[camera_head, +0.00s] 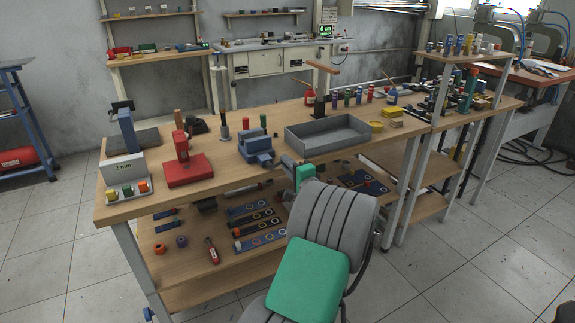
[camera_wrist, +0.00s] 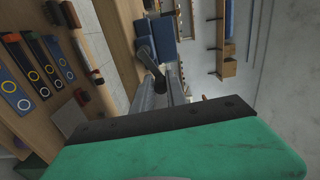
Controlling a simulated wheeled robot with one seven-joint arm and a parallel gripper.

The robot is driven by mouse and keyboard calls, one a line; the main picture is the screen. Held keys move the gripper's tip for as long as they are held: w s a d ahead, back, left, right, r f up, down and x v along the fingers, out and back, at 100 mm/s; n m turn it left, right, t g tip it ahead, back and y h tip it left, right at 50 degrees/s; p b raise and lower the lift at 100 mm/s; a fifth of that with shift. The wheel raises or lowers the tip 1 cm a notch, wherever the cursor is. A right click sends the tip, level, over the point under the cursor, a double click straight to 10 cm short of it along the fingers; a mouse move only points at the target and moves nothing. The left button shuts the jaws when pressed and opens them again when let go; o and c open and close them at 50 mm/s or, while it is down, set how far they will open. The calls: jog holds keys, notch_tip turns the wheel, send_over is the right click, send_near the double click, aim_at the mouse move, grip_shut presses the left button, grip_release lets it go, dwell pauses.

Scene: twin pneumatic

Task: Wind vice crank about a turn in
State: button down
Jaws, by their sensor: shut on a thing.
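The blue vice (camera_head: 256,148) stands near the front edge of the workbench. It also shows in the wrist view (camera_wrist: 163,38), turned on its side. Its dark crank (camera_wrist: 147,52) sticks out from the vice over the bench's front edge, toward my gripper. My gripper (camera_head: 287,162) is at the bench's front edge, just right of and in front of the vice. In the wrist view the grey fingers (camera_wrist: 160,84) are closed around the crank's dark handle end. The fingers and my arm hide part of the handle, and the crank is hard to make out in the head view.
A grey open tray (camera_head: 328,146) lies right of the vice. A red press-like fixture (camera_head: 187,171) stands left of it. The lower shelf (camera_head: 185,262) holds several blue strips with rings and small parts. Clear floor lies in front of the bench at the right.

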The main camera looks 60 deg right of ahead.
jog(key=c, duration=1.6)
grip_release()
jog(key=shift+w+a, duration=0.2)
jog(key=shift+c, duration=0.2)
jog(key=shift+o, duration=1.3)
jog(key=shift+d, duration=0.1)
jog(key=shift+s, duration=0.15)
jog(key=shift+s, duration=0.1)
jog(key=shift+s, duration=0.35)
jog(key=v, duration=0.7)
jog(key=shift+w, duration=0.15)
